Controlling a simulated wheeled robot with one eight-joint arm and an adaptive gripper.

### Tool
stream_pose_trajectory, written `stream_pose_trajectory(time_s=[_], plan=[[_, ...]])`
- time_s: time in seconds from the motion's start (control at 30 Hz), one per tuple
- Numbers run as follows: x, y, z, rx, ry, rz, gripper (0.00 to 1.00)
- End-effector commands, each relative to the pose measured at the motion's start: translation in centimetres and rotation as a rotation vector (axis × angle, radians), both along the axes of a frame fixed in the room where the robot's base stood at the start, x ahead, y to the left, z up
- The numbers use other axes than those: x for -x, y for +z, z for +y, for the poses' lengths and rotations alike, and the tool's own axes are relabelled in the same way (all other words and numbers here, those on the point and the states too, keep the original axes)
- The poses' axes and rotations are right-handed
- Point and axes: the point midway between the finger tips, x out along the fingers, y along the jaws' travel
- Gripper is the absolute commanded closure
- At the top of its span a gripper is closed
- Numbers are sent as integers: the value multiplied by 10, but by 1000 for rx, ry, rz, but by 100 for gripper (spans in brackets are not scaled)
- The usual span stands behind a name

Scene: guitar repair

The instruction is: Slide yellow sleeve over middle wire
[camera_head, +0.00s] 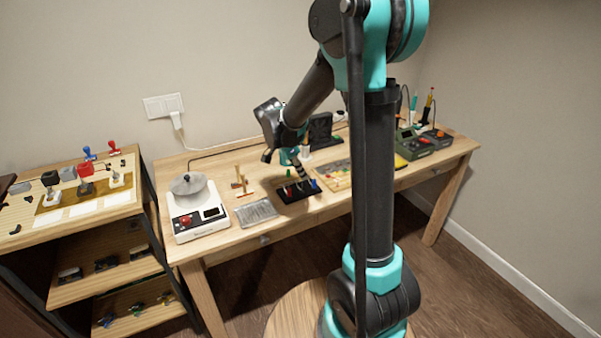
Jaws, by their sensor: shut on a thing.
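My gripper (299,170) points down over a small black block (290,194) near the table's front edge. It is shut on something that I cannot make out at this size. The block bears small coloured upright pieces; a red one (286,191) shows at its left and a blue one (314,184) at its right. The middle of the block lies under or behind my gripper, so the middle wire is not clear. I cannot make out the yellow sleeve. Whether my gripper touches anything on the block I cannot tell.
A wooden table (232,243) bears a white device with a round grey top (189,184), a grey ribbed mat (256,212), a yellowish board (337,184) and a green device (413,144). A shelf unit (98,218) stands at left. My arm hides part of the table.

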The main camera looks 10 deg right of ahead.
Motion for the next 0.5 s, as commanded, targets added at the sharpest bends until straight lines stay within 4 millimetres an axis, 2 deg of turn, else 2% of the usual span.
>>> stream_pose_trajectory(time_s=[0.5], plan=[[0, -7, 0, 0, 0, 0, 97]])
